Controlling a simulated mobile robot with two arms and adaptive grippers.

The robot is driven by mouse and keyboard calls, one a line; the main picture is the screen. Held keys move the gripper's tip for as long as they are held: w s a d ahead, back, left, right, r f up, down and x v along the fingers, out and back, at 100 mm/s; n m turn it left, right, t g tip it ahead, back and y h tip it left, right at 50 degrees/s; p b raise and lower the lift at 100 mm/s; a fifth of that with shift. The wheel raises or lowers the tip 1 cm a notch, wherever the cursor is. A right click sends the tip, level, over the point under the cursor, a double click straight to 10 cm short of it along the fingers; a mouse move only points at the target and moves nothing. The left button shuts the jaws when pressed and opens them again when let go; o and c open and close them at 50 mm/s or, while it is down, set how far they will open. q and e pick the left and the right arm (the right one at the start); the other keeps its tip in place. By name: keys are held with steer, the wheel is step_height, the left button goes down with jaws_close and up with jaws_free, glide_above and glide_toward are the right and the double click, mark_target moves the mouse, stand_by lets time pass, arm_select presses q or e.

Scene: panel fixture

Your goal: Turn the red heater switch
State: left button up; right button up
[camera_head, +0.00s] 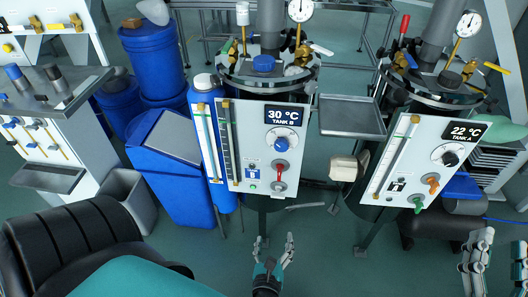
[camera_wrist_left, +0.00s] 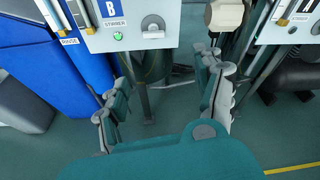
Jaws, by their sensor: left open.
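The panel of Tank B (camera_head: 240,140) stands upright in front of me and reads 30 °C. The red switch is not visible in the left wrist view. My left gripper (camera_head: 273,243) is open and empty, below the panel and apart from it; its spread fingers show in the left wrist view (camera_wrist_left: 165,90). My right gripper (camera_head: 500,247) is open and empty at the lower right.
The Tank A panel (camera_head: 408,160) reads 22 °C and has orange and green handles. A grey tray (camera_head: 352,117) hangs between the tanks. Blue barrels (camera_head: 153,62) and a bin (camera_head: 128,195) stand left. A black chair (camera_head: 70,235) fills the lower left.

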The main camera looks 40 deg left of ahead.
arm_select(q)
steer(key=s+d+f+n+g+h+p, duration=0.2)
steer(key=s+f+n+g+h+p, duration=0.1)
steer(key=f, duration=0.9)
steer(key=shift+s+f+n+g+p, duration=0.2)
steer(key=shift+s+n+g+p, duration=0.75)
steer(key=shift+s+n, duration=0.85)
arm_select(e)
steer(key=shift+r, duration=2.75)
arm_select(q)
steer(key=shift+s+m+h, duration=0.25)
steer(key=shift+m+h, duration=0.05)
